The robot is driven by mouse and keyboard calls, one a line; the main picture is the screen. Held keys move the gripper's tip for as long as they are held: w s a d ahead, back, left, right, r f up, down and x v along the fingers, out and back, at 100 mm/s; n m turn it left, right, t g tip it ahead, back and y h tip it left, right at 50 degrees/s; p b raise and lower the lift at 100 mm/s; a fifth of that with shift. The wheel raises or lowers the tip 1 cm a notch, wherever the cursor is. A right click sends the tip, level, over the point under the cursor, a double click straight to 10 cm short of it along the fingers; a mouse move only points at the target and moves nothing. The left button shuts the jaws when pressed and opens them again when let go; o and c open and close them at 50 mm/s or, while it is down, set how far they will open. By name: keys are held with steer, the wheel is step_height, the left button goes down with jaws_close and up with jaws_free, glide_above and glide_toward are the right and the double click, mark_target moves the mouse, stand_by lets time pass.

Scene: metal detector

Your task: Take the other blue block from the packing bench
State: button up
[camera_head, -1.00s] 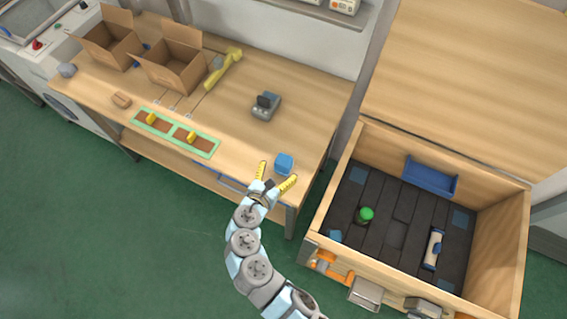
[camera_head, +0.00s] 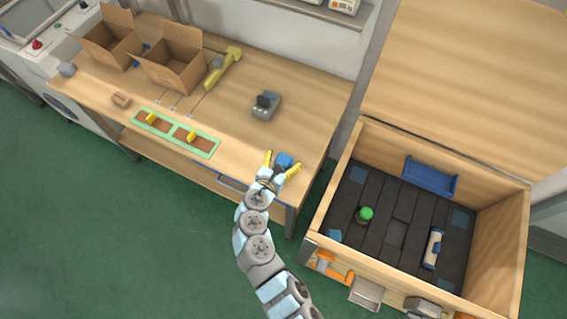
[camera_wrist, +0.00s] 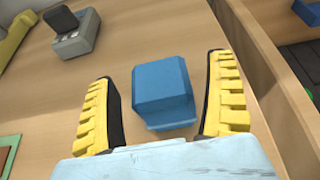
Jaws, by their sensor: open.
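A blue block (camera_head: 284,159) sits near the front right corner of the packing bench (camera_head: 235,140). In the wrist view the blue block (camera_wrist: 162,90) is between the two yellow fingers of my gripper (camera_wrist: 165,105), with a gap on each side. My gripper (camera_head: 282,165) is open around the block and holds nothing. In the head view the fingers partly cover the block's near side. Some blue also shows at the far left of the bench by the cardboard boxes, too small to tell what it is.
A grey device (camera_head: 265,106) stands behind the block. A green-framed tray (camera_head: 207,146) with yellow pieces lies to the left. Two open cardboard boxes (camera_head: 172,72) stand at the back left. A wooden-walled bin (camera_head: 505,235) holding a green-topped item (camera_head: 365,214) stands to the right.

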steer(key=c, duration=1.3)
steer(key=shift+o, duration=0.2)
